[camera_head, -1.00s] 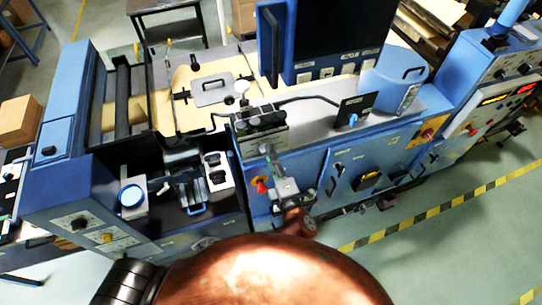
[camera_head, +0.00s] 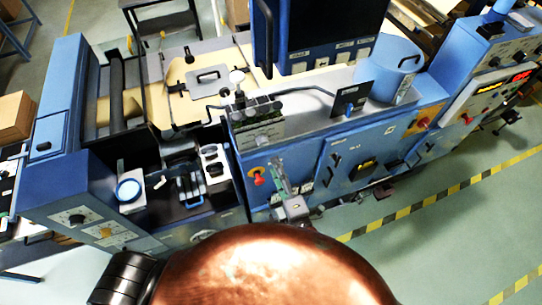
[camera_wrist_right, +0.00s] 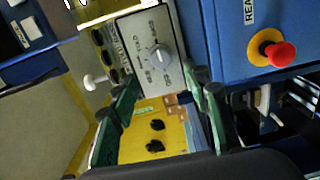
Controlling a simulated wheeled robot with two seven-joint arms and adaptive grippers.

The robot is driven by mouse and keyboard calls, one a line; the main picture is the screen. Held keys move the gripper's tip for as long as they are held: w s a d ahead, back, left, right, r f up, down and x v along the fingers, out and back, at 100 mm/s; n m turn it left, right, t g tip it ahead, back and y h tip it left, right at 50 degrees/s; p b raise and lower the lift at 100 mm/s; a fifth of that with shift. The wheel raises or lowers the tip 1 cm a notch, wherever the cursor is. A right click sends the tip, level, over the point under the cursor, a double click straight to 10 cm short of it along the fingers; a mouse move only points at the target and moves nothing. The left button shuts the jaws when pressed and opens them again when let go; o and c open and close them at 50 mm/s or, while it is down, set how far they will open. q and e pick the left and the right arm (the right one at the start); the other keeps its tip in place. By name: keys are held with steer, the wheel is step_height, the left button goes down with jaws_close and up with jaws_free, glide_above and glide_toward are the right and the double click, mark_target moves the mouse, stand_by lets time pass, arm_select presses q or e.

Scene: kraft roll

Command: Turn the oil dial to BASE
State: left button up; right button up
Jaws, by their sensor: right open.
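A round grey dial (camera_wrist_right: 160,57) sits on a light plate with small lettering in the right wrist view. I take it for the oil dial; its setting is too small to read. In the head view its plate shows on the front of a box (camera_head: 258,135) on the blue machine. My right gripper (camera_head: 277,172) is below and in front of that box, apart from it. In the wrist view its green fingers (camera_wrist_right: 163,105) are spread with nothing between them, and the dial lies beyond their tips. My left gripper is not in view.
A red knob on a yellow ring (camera_wrist_right: 280,53) is to the right of the dial plate. A small black panel (camera_head: 349,98) and a blue bucket (camera_head: 392,70) stand on the machine top. The floor (camera_head: 440,240) at the right is clear.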

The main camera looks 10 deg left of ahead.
steer(key=shift+v, duration=1.4)
